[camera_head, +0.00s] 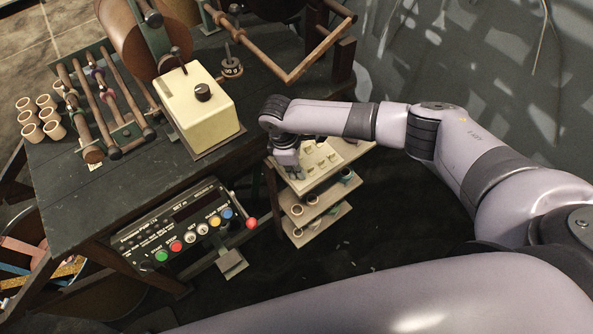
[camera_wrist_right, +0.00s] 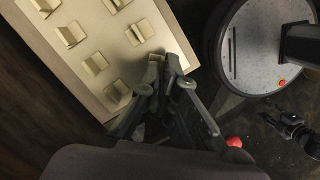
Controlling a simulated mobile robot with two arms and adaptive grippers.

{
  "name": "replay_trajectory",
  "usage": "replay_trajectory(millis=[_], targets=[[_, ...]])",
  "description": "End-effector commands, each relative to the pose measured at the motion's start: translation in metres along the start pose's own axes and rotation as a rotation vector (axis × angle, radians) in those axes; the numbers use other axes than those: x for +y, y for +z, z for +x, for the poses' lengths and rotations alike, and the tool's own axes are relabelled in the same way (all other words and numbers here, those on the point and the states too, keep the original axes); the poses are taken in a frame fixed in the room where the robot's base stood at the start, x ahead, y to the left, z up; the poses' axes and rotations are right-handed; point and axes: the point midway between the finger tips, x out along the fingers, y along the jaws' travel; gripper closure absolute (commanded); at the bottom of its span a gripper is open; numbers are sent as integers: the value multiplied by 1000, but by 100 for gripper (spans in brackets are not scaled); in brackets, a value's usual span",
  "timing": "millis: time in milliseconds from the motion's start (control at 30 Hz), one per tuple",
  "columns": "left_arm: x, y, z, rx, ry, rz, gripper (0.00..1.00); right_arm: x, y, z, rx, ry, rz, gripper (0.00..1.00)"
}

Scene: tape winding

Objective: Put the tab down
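The pale tray (camera_head: 325,168) with several small cream tabs is on the top level of a small shelf rack beside the dark workbench. In the right wrist view, the tray (camera_wrist_right: 160,12) shows upright L-shaped tabs (camera_wrist_right: 139,32) in rows. My right gripper (camera_head: 290,172) reaches down at the tray's left side.
A cream box with a black knob (camera_head: 200,110) stands on the workbench (camera_head: 80,205). A control panel (camera_head: 185,230) with coloured buttons is on the bench's front. Lower shelves (camera_head: 315,210) hold rolls. Wooden bars (camera_head: 325,50) jut out behind the tray. Dark floor lies to the right.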

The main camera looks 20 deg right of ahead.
Motion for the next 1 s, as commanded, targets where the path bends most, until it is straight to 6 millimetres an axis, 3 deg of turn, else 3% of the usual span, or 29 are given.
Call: replay_trajectory(millis=[100, 433, 800, 1000], targets=[[0, 0, 0, 0, 0, 0, 60, 0, -2, 10, 0, 1, 0, 100], [0, 0, 1, 1, 0, 0, 60, 0, -3, 13, 1, 1, 0, 100], [0, 0, 1, 1, 0, -1, 60, 0, -2, 12, 1, 1, 0, 75], [0, 0, 1, 1, 0, -1, 60, 0, -2, 12, 1, 1, 0, 75]])
